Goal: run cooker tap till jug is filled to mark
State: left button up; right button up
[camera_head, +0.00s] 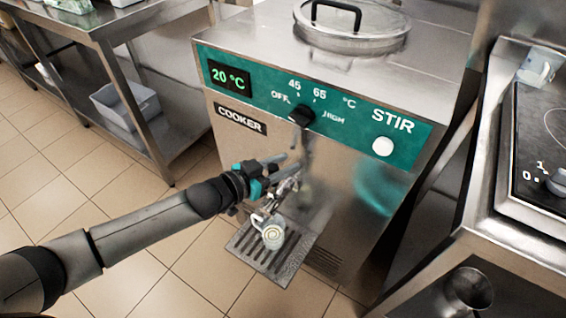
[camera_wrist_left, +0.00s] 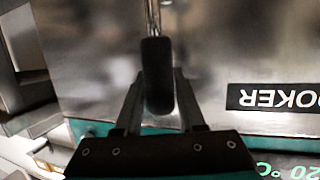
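The cooker (camera_head: 330,160) is a steel cabinet with a teal panel reading 20 °C. A small pale jug (camera_head: 273,236) stands upright on the drip tray (camera_head: 262,262) below the tap. Pale contents show through its mouth, but its mark and level are too small to read. My left gripper (camera_head: 284,170) is at the cooker front, above the jug. In the left wrist view its two fingers lie close against both sides of the black tap handle (camera_wrist_left: 157,75). The arm and gripper partly hide the tap; I cannot tell whether liquid is flowing. My right gripper is not in view.
The cooker has a black knob (camera_head: 302,116), a white STIR button (camera_head: 383,147) and a lid (camera_head: 352,22) on top. A steel table (camera_head: 100,25) stands left, with a grey bin (camera_head: 125,105) on its shelf. A steel counter (camera_head: 500,235) with a hob stands right.

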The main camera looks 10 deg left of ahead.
aim_at(269, 171)
pick_arm(q)
jog(key=o, duration=0.3)
jog(key=shift+a, duration=0.1)
jog(key=p+v, duration=0.1)
jog(key=v, duration=0.2)
jog(key=shift+s+a+r, duration=0.1)
jog(key=shift+s+r, duration=0.05)
jog(key=shift+s, duration=0.05)
jog(key=p+v, duration=0.3)
jog(key=v, duration=0.5)
jog(key=shift+a, duration=0.15)
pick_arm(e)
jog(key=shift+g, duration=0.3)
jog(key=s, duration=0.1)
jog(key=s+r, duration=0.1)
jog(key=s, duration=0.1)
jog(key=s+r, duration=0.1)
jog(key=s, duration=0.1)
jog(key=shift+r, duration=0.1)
pick_arm(q)
jog(key=shift+s, duration=0.15)
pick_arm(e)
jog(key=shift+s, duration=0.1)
